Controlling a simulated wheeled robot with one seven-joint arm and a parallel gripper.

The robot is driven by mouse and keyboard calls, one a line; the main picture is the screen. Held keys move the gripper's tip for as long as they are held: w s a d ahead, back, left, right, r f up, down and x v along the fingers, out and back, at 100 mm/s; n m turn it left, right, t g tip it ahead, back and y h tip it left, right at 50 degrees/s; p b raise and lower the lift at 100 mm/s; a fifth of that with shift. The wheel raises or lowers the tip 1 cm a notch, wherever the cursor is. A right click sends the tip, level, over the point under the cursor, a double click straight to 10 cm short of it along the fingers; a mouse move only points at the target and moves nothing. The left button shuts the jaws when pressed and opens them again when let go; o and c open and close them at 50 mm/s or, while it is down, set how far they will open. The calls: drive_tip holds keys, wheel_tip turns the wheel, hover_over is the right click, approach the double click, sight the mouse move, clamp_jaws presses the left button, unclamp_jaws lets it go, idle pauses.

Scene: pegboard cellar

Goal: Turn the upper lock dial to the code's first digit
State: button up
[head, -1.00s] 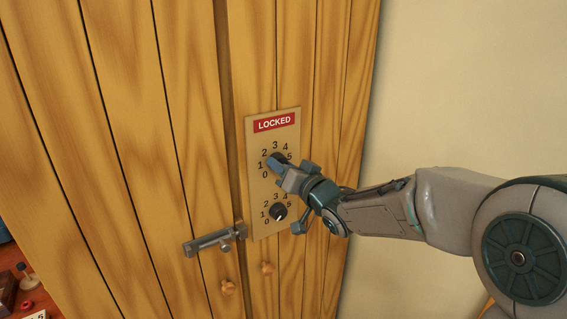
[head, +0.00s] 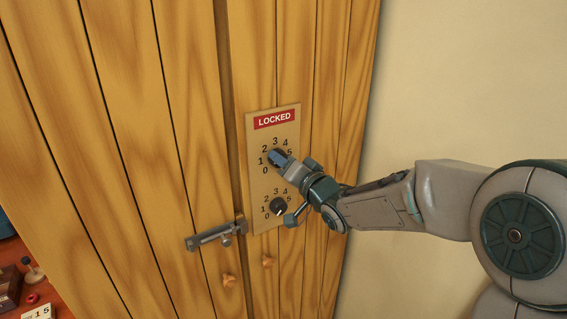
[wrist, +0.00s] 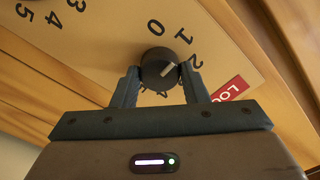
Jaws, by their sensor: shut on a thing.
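The upper lock dial (wrist: 160,67) is a dark round knob between my gripper's two fingers (wrist: 160,88), which are shut on it. Its pale pointer mark seems to point between 1 and 2, nearer 1, in the wrist view. In the head view my gripper (head: 279,158) covers most of this dial. The lower dial (head: 278,206) sits below it, clear of my fingers.
The plate is on a wooden cabinet door (head: 185,130). A grey sliding bolt (head: 215,237) and two wooden knobs (head: 228,281) stick out below. A red-brown surface with small items (head: 32,298) is at lower left. Bare wall (head: 460,80) is on the right.

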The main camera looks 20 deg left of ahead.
drive_tip(key=o, duration=1)
drive_tip(key=b+v, duration=0.2)
drive_tip(key=v, duration=1.1)
drive_tip(key=shift+s+d, duration=0.2)
drive_tip(key=shift+d, duration=0.1)
